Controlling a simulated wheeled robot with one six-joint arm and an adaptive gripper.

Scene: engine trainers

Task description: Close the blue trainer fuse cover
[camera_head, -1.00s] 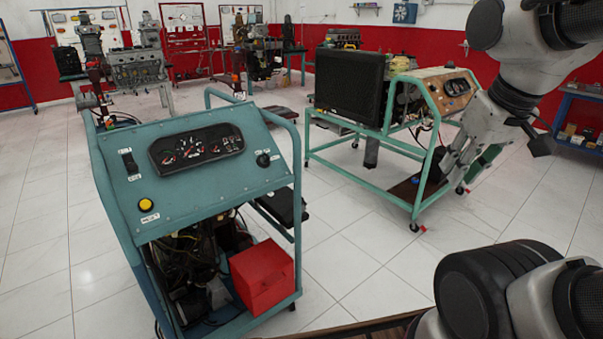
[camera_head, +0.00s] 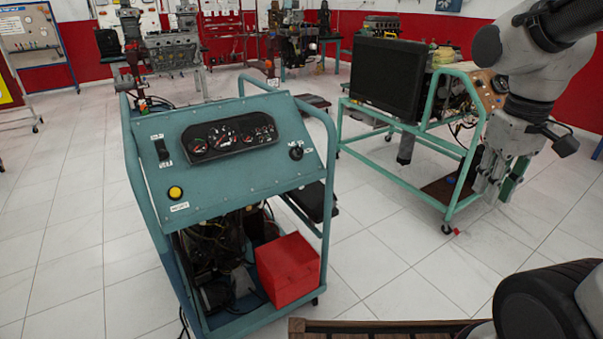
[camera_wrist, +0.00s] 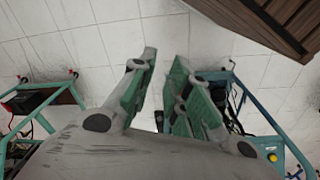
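The blue trainer (camera_head: 225,178) stands left of centre in the head view, its sloped panel carrying a gauge cluster (camera_head: 232,137), a black switch (camera_head: 162,150), a yellow button (camera_head: 175,192) and a black knob (camera_head: 296,153). I cannot make out a fuse cover for sure on it. A red box (camera_head: 288,270) sits low in its frame. My gripper (camera_head: 500,190) hangs pointing down, well to the right of the blue trainer, in front of the green trainer. In the wrist view my gripper (camera_wrist: 158,95) has its green-padded fingers apart with nothing between them. The blue trainer's yellow button (camera_wrist: 272,157) shows at lower right there.
A green trainer (camera_head: 425,138) with a black radiator (camera_head: 387,77) stands behind my gripper. A brown wooden edge (camera_head: 370,326) lies at the bottom; brown boards (camera_wrist: 265,25) show in the wrist view. Tiled floor (camera_head: 70,230) is free left of the blue trainer.

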